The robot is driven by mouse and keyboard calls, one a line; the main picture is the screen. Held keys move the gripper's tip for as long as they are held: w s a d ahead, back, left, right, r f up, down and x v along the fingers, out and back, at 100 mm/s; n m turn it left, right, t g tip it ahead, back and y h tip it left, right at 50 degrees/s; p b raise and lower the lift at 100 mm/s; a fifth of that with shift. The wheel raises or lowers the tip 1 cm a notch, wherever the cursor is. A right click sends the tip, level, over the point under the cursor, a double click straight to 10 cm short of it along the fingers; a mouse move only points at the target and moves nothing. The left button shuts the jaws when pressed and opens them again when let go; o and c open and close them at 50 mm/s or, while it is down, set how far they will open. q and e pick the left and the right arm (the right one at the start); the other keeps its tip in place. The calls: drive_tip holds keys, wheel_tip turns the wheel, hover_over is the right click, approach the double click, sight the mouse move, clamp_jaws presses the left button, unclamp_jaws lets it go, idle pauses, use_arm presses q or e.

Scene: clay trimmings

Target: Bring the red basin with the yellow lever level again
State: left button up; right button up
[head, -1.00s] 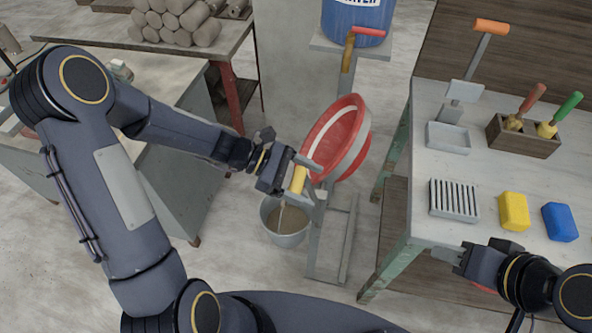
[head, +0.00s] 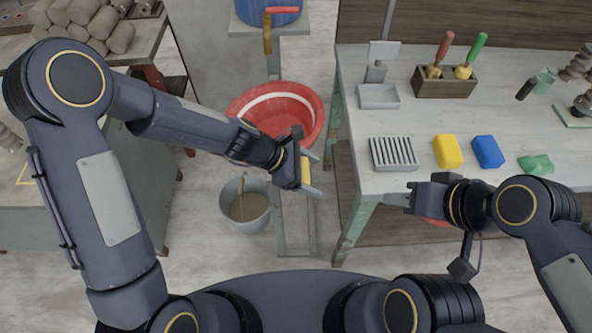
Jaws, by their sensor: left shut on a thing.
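The red basin (head: 289,106) with a white band inside sits on a grey stand (head: 296,232). It looks close to level, its inside facing up; a slight tilt cannot be ruled out. My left gripper (head: 307,172) is shut on the yellow lever (head: 306,169) at the basin's near side. The gripper hides part of the lever and the basin's near rim. My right gripper (head: 411,197) is near the front edge of the right table, apart from the basin; its finger opening is unclear.
A grey bucket (head: 245,206) with murky liquid stands on the floor left of the stand. A blue barrel (head: 268,12) with a tap is behind the basin. The right table (head: 357,120) carries a slotted tray (head: 394,153), a yellow block (head: 447,151) and a blue block (head: 488,152).

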use_arm(q)
drive_tip(key=shift+s+d+f+b, duration=0.2)
drive_tip(key=shift+d+f+b, duration=0.1)
drive_tip(key=shift+d+f, duration=0.35)
drive_tip(key=shift+s+d+f+b, duration=0.2)
drive_tip(key=shift+d+f+b, duration=0.15)
drive_tip(key=shift+f, duration=0.35)
drive_tip(key=o, duration=1.2)
drive_tip(key=shift+r, duration=0.1)
drive_tip(key=shift+w+r, duration=0.1)
drive_tip(key=shift+r, duration=0.05)
drive_tip(key=v, duration=0.7)
drive_tip(key=shift+a+r+p, duration=0.15)
drive_tip(key=shift+a+p, duration=0.2)
